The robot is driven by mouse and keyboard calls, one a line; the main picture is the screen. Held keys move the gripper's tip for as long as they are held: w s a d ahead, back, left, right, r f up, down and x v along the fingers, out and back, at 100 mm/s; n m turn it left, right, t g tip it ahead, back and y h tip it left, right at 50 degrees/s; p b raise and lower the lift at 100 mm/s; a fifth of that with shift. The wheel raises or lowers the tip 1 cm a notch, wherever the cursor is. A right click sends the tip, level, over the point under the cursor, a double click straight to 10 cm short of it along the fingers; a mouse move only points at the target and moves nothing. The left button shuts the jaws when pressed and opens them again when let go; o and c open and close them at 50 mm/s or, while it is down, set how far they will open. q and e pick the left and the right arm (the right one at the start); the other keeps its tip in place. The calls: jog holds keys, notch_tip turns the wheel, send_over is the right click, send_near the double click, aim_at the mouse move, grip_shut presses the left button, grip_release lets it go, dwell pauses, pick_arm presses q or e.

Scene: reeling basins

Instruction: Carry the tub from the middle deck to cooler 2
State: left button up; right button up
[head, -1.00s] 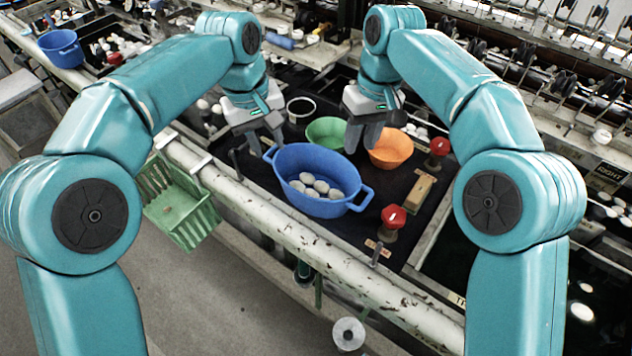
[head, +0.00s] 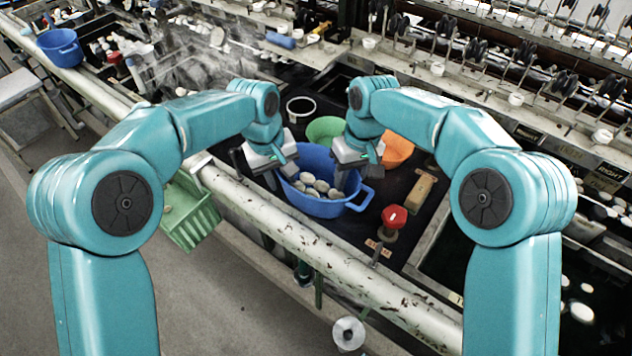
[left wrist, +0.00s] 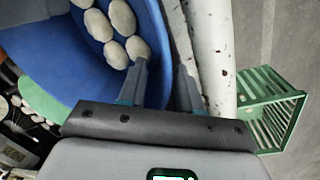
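The blue oval tub (head: 316,208) holds several pale cocoons (head: 318,184) and stands on the dark middle deck (head: 405,178) by the front rail. My left gripper (head: 272,180) is at the tub's left end. In the left wrist view its fingers (left wrist: 160,82) are apart, one on the inner side of the tub wall (left wrist: 60,50) and one outside, by the white rail. My right gripper (head: 347,182) points down over the tub's right end, near the right handle. The gap between its fingers is not clear, and it hides part of the rim. I cannot identify cooler 2.
A green bowl (head: 323,129), an orange bowl (head: 398,148) and a dark cup (head: 300,106) sit behind the tub. A red knob (head: 394,217) and wooden block (head: 417,190) are to its right. A green basket (head: 190,215) hangs outside the rail. Another blue tub (head: 60,46) stands far left.

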pick_arm(q)
grip_shut()
pick_arm(e)
grip_shut()
